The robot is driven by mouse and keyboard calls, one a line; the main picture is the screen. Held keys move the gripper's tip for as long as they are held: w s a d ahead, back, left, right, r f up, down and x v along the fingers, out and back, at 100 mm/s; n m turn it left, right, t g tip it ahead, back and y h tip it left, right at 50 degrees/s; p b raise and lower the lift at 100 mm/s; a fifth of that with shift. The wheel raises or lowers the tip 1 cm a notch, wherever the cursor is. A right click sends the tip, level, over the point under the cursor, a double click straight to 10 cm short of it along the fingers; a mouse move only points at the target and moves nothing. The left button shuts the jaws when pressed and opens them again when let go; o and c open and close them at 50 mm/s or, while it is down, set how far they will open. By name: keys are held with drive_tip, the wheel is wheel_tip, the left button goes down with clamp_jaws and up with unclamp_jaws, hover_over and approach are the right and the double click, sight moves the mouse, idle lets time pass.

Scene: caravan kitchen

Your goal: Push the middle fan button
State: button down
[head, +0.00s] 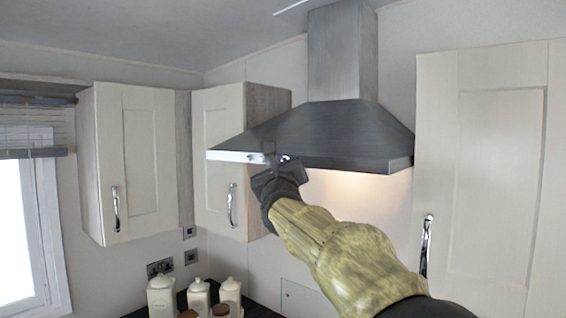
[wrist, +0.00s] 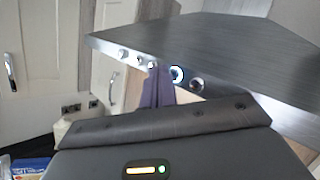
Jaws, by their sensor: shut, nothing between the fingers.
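The steel cooker hood (head: 330,135) hangs on the wall, with a row of buttons along its front edge; it also shows in the wrist view (wrist: 220,50). In the wrist view the row has small round knobs on the left, a button with a lit ring (wrist: 177,74) and a darker round one (wrist: 197,84) to its right. The middle button (wrist: 152,65) sits right by my fingertips. My gripper (head: 270,148) is shut and empty, its fingers upright at the hood's front edge; they also show in the wrist view (wrist: 158,70). I cannot tell whether they touch the button.
Cream wall cupboards stand left (head: 140,160) and right (head: 490,170) of the hood, with a corner cupboard (head: 217,150) just left of it. Cream canisters (head: 198,297) stand on the counter below. A window (head: 20,225) is at the far left.

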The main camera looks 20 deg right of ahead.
drive_tip(key=shift+w+d, duration=0.25)
drive_tip(key=shift+d, duration=0.05)
drive_tip(key=shift+s+a+b, duration=0.1)
drive_tip(key=shift+b, duration=0.25)
drive_tip(key=shift+s+a, duration=0.2)
drive_tip(key=shift+a, duration=0.05)
drive_tip(key=s+a, duration=0.3)
drive_tip(key=a, duration=0.2)
drive_tip(key=shift+s, duration=0.3)
idle(0.4)
